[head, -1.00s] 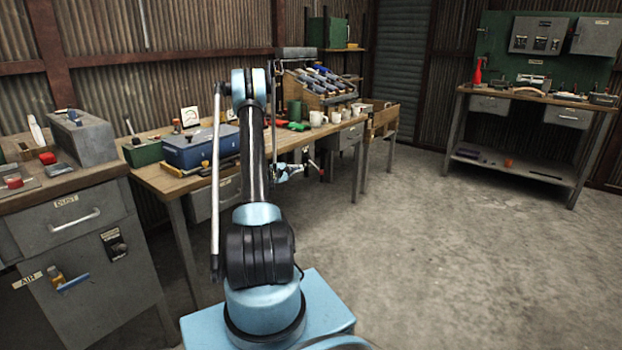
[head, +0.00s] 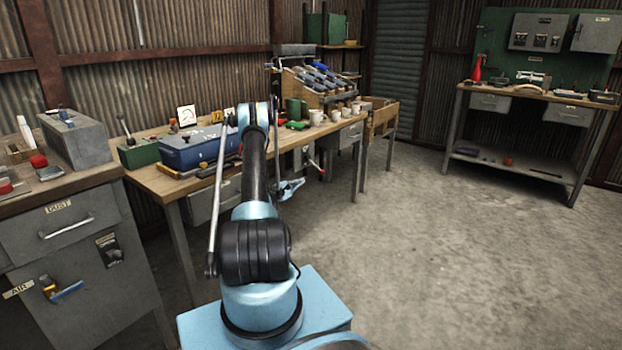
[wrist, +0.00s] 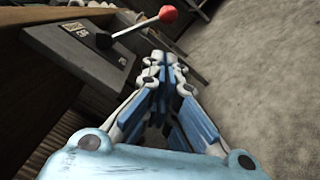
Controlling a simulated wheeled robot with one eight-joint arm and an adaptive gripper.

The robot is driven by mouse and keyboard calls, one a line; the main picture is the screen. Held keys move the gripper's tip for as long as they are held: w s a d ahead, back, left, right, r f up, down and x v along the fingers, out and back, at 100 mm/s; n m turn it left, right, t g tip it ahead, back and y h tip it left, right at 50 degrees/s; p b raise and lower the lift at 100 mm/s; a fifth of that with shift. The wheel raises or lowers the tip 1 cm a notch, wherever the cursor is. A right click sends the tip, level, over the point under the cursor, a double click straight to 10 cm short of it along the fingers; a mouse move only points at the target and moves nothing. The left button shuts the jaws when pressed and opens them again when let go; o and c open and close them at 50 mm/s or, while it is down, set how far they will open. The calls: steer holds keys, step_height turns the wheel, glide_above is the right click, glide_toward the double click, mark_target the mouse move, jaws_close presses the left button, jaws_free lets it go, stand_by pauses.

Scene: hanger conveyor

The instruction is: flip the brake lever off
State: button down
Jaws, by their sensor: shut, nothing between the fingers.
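The brake lever (wrist: 132,28) is a thin metal rod with a red ball knob (wrist: 168,14). In the wrist view it rises from a slot in a grey box (wrist: 65,45) and leans toward the right. A small yellow and dark label lies beside its base. My gripper (wrist: 166,62) has its blue and white fingers shut and empty. It sits just below and right of the lever in that view, apart from the knob. In the head view my gripper (head: 291,189) hangs in front of the bench, with the lever's red knob (head: 322,173) small to its right.
The wooden bench (head: 160,180) carries a blue toolbox (head: 195,150), a green bin (head: 138,153) and several pale mugs. A grey cabinet (head: 75,260) stands at the left. A second bench (head: 535,100) is at the back right. The concrete floor (head: 440,250) is clear.

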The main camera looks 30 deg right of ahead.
mark_target(316, 166)
steer(key=shift+d, duration=0.25)
steer(key=x, duration=1)
steer(key=shift+s, duration=0.2)
